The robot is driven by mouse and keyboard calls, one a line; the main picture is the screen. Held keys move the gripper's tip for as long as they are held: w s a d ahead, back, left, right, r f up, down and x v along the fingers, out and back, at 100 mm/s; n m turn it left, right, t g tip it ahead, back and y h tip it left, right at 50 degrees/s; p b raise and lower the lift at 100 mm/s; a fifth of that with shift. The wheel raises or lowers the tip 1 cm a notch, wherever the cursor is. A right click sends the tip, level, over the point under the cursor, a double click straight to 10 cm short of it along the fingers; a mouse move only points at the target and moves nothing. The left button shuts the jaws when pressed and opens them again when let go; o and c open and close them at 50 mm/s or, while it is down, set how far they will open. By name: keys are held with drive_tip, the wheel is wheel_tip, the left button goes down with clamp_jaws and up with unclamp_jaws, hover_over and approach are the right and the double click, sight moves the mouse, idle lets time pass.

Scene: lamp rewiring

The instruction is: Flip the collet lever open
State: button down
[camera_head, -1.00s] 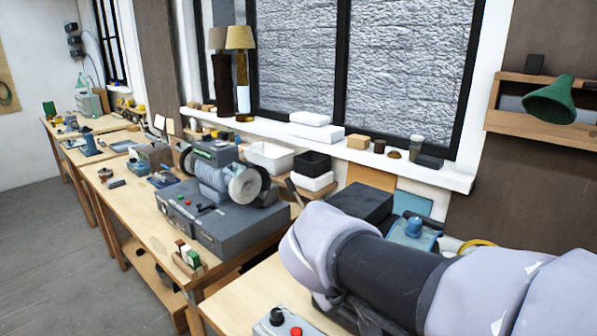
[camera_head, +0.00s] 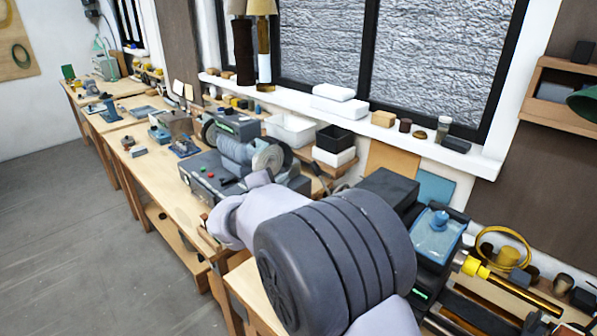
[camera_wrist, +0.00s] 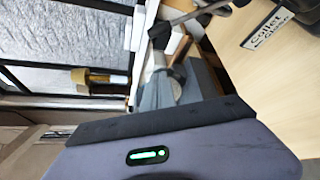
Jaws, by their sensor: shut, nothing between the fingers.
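A white label (camera_wrist: 268,28) reading "Collet" and "Close" with an arrow sits on a pale wooden surface at the upper right of the wrist view. A dark bar-like part (camera_wrist: 188,17) stands out left of the label; I cannot tell whether it is the collet lever. The lever is not clear in the head view. My gripper's grey housing (camera_wrist: 210,150), with a green light, fills the bottom of the wrist view. It is shut and empty. Its fingertips do not show, and my arm hides them in the head view.
A grey bench machine (camera_head: 240,155) stands left of my arm. A blue-topped device (camera_head: 438,240) and a yellow ring (camera_head: 481,246) lie to the right. White and black bins (camera_head: 333,146) stand behind, below the cluttered window sill (camera_head: 470,155).

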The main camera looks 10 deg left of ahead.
drive_tip(key=w+d, duration=0.5)
drive_tip(key=w, duration=0.2)
drive_tip(key=shift+w+f, duration=0.25)
drive_tip(key=shift+w, duration=0.05)
